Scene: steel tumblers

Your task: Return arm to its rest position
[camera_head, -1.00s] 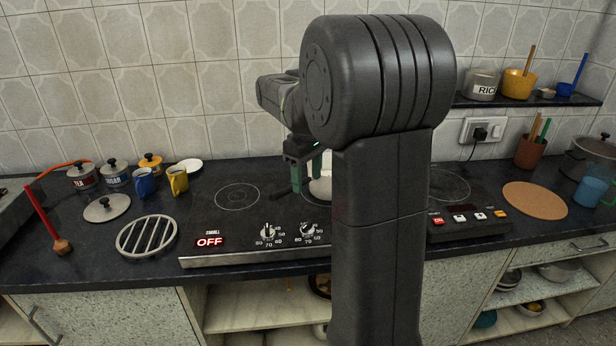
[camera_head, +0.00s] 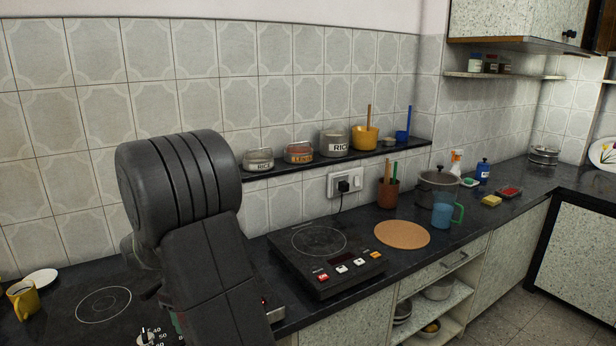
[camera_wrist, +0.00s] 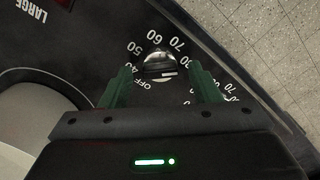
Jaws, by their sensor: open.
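My gripper (camera_wrist: 162,90) shows in the wrist view with its two green fingers apart and nothing between them. It hangs over the front of the hob panel (camera_wrist: 85,50), with a control knob (camera_wrist: 159,66) in sight just beyond the fingertips. I cannot tell from this view how high the fingers are above the panel. In the head view, my arm stands at the lower left and hides nearly all of the gripper and much of the hob.
To the right are an induction plate (camera_head: 322,252), a round cork mat (camera_head: 402,235), a steel pot (camera_head: 437,190) and a blue mug (camera_head: 443,212). A shelf (camera_head: 340,160) with jars runs along the tiled wall. A yellow mug (camera_head: 22,300) stands at the far left.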

